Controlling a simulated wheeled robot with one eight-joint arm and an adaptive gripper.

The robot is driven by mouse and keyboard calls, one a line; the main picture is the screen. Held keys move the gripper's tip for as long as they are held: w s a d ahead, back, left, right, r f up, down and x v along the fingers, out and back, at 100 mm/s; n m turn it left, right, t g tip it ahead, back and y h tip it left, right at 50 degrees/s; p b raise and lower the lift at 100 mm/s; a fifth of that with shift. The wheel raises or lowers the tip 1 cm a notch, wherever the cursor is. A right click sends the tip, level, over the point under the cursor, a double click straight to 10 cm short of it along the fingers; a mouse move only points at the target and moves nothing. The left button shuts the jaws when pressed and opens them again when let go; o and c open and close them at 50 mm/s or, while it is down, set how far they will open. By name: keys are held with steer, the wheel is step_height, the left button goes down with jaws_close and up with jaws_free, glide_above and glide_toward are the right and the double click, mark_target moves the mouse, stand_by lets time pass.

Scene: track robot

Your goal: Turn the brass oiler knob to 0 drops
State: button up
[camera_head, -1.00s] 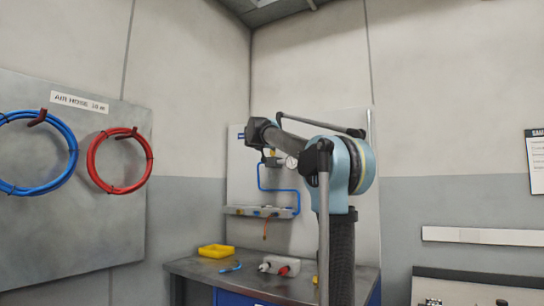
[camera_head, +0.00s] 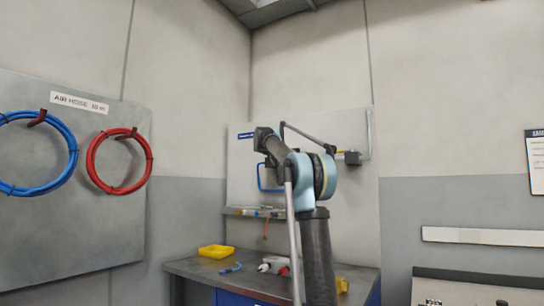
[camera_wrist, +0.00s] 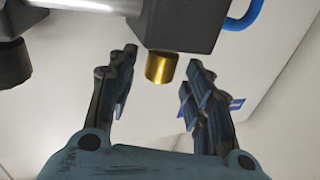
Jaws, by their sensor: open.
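The brass oiler knob (camera_wrist: 161,68) is a short gold cylinder below a dark grey block (camera_wrist: 180,22) in the wrist view. My gripper (camera_wrist: 157,72) is open, with one finger on each side of the knob and a visible gap on both sides. The fingers do not appear to touch it. Any drop scale or mark on the knob is not readable. In the head view my arm hides the knob and my gripper.
A dark round part (camera_wrist: 14,64) is left of the gripper, and a blue tube (camera_wrist: 243,14) leaves the block. Below the wall panel (camera_head: 358,215), the workbench (camera_head: 190,265) holds a yellow tray (camera_head: 215,251) and a red and grey item (camera_head: 274,265).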

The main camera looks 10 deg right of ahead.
steer(key=shift+x, duration=1.1)
steer(key=c, duration=1.1)
